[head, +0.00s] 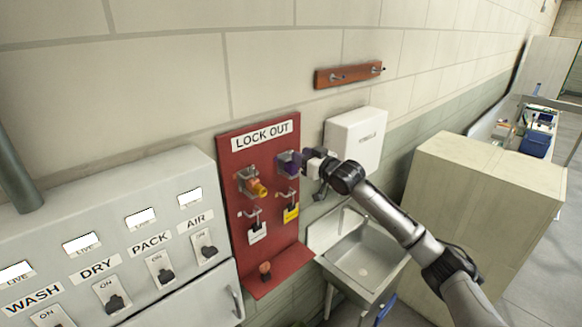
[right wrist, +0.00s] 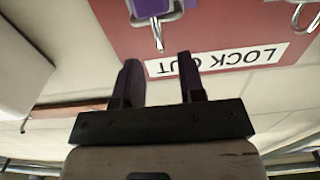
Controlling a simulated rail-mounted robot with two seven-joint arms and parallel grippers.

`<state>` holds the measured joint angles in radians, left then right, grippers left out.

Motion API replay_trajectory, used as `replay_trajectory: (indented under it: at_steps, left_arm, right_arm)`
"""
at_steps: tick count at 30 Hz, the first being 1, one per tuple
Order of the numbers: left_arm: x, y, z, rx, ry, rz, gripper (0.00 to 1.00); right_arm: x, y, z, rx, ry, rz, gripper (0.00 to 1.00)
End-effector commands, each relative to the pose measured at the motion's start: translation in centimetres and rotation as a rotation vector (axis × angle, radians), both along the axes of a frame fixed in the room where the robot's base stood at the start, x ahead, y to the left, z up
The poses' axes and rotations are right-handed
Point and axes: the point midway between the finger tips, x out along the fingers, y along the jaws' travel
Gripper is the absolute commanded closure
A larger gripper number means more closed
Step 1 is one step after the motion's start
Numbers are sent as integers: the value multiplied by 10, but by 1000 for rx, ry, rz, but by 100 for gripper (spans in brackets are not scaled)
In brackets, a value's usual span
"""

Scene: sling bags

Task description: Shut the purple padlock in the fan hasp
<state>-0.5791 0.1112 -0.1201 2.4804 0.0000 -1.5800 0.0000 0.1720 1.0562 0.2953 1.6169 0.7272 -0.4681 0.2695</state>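The purple padlock (head: 289,163) is at the upper right of the red LOCK OUT board (head: 237,150), by a metal hook. In the right wrist view a purple body (right wrist: 155,8), cut off by the top edge, shows with a silver hook. My right gripper (head: 306,160) is just right of the padlock in the head view. In the right wrist view its two dark fingers (right wrist: 160,62) are apart, with nothing between them, short of the purple body. I cannot make out the fan hasp or a FAN label. My left gripper is not in view.
An orange-yellow padlock (head: 256,188), a white tag (head: 257,233) and a yellow tag (head: 291,213) hang on the board. A grey switch panel (head: 110,215) stands left. A white dispenser (head: 356,140) and a sink (head: 362,262) are right, with a beige cabinet (head: 480,200) beyond.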

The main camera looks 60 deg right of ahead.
Motion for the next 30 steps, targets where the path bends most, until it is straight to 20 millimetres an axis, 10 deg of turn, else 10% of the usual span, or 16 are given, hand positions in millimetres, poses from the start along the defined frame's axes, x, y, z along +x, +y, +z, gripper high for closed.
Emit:
replay_trajectory:
  at_steps: [30]
  left_arm:
    - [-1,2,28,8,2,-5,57]
  right_arm:
    - [51,-12,3,1,0,0,65]
